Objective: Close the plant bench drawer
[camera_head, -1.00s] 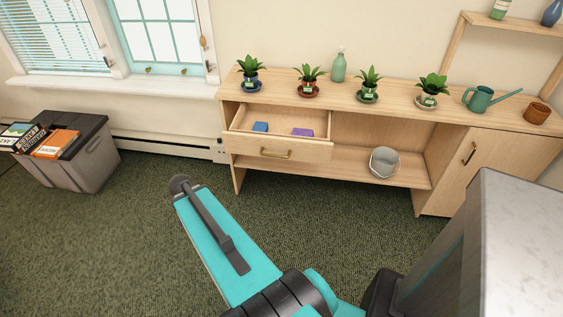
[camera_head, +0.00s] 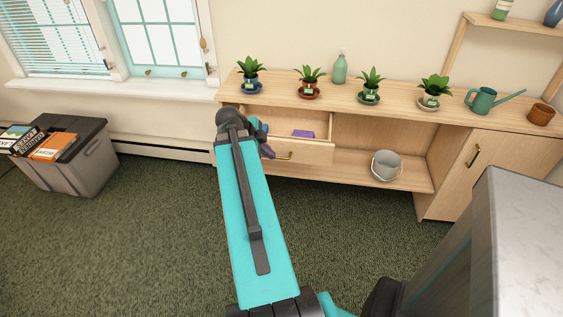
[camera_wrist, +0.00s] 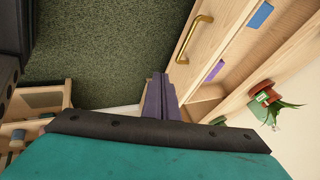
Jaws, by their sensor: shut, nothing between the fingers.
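The plant bench (camera_head: 400,108) is a light wood unit against the wall. Its drawer (camera_head: 315,155) stands pulled out at the left end, with a brass handle (camera_head: 284,156) on its front. A purple item (camera_head: 303,134) lies inside. In the wrist view the brass handle (camera_wrist: 193,40), a blue item (camera_wrist: 261,14) and the purple item (camera_wrist: 215,71) show. My gripper (camera_wrist: 160,78) is shut and empty, with its purple-grey fingers near the drawer front; I cannot tell if they touch it. In the head view my arm hides the drawer's left part.
Potted plants (camera_head: 250,75), a green bottle (camera_head: 340,67) and a watering can (camera_head: 484,100) stand on the bench top. A grey bucket (camera_head: 386,165) sits on the lower shelf. A grey bin (camera_head: 85,160) stands left. Green carpet (camera_head: 150,240) is clear in front.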

